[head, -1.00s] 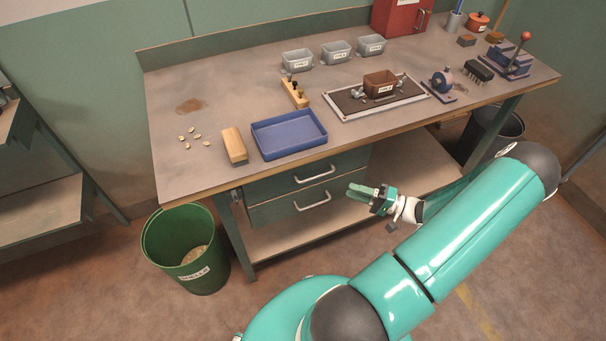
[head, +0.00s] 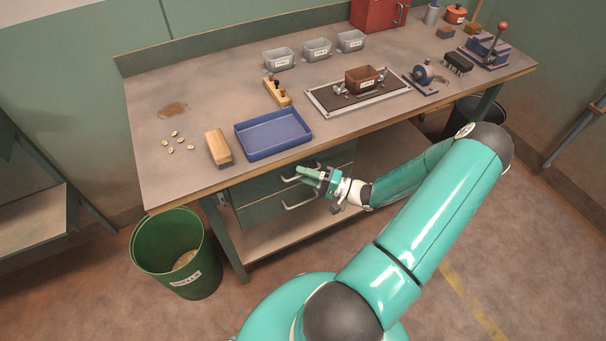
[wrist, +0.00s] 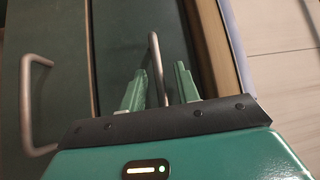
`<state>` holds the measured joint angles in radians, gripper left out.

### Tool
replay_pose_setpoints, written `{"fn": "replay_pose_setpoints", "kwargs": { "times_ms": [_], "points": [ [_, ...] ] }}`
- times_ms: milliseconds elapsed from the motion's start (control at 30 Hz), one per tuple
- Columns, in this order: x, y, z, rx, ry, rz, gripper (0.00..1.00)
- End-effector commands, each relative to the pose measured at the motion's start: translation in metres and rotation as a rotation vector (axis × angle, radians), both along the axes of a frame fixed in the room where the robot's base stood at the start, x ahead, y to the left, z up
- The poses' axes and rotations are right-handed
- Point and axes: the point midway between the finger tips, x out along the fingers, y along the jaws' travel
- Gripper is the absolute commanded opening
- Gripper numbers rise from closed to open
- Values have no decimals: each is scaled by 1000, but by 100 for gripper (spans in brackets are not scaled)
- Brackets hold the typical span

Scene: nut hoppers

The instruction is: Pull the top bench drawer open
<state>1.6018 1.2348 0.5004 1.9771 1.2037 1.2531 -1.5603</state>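The top bench drawer (head: 258,187) sits under the bench top and looks closed. Its bar handle (head: 288,179) is partly hidden by my gripper (head: 308,172). In the wrist view, this handle (wrist: 156,62) stands between the two green fingers of my gripper (wrist: 160,86), with a gap on each side. The fingers are apart and not clamped on the bar. The lower drawer's handle (head: 300,205) is just below, and it also shows at the left of the wrist view (wrist: 27,105).
The wooden bench edge (wrist: 223,50) runs close beside my fingers. A green bucket (head: 150,250) stands on the floor at left.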

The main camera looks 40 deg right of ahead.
Motion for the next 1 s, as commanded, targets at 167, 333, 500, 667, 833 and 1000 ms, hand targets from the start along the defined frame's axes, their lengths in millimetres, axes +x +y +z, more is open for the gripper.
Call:
{"fn": "replay_pose_setpoints", "kwargs": {
  "times_ms": [167,333,500,667,833,1000],
  "points": [
    [6,4,1,1,0,0,32],
    [6,4,1,1,0,0,32],
    [6,3,1,1,0,0,0],
    [6,3,1,0,0,0,0],
    [3,4,1,1,0,0,0],
    [-10,8,1,1,0,-1,0]
  ]
}}
